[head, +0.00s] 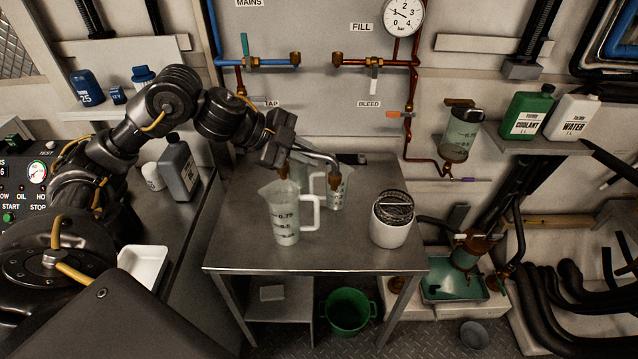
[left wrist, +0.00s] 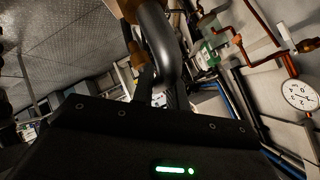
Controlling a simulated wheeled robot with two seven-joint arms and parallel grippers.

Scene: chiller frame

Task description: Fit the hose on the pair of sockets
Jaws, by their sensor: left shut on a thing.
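The hose (head: 318,154) is a short dark-grey bent tube with a brass-coloured fitting at each end. My left gripper (head: 287,150) is shut on it and holds it above the steel table, with both fittings pointing down. In the left wrist view the hose (left wrist: 160,40) curves up from my jaws, and the fingers are mostly hidden. On the wall, a brass socket (head: 295,58) ends the blue pipe and another brass socket (head: 337,59) ends the copper pipe. They face each other across an empty gap, above and apart from the hose. My right gripper is not in view.
Measuring jugs (head: 286,215) stand on the table (head: 330,255) below the hose, beside a white tub (head: 391,226) with a coiled item on top. A tap lever (head: 245,45) and a bleed valve (head: 374,75) sit by the sockets. The wall between them is clear.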

